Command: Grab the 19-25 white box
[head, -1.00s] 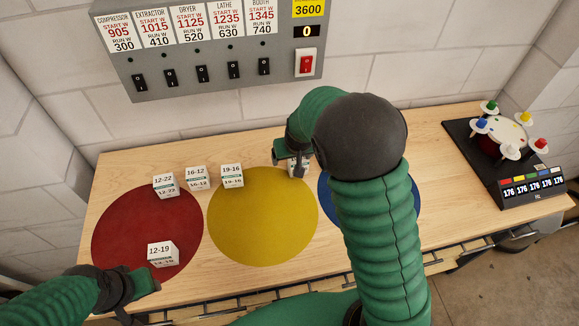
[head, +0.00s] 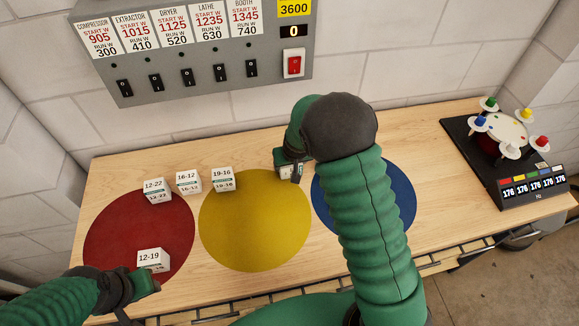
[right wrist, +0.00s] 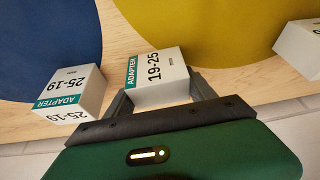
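The white box marked 19-25 (right wrist: 155,80), with a green ADAPTER band, sits upright on the wood in the right wrist view. My right gripper (right wrist: 162,92) has one finger on each side of it; whether both fingers press on it I cannot tell. In the head view my right gripper (head: 289,170) is low at the back of the table, between the yellow and blue discs, and mostly hides this box. My left gripper (head: 145,290) is at the front left, its fingers apart and empty, near the white 12-19 box (head: 152,261).
A white 25-19 box (right wrist: 72,92) stands close left in the wrist view. Boxes 12-22 (head: 157,191), 16-12 (head: 188,183) and 19-16 (head: 223,179) line the back left. The yellow disc (head: 255,220) is clear. A black stand (head: 510,165) is at right.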

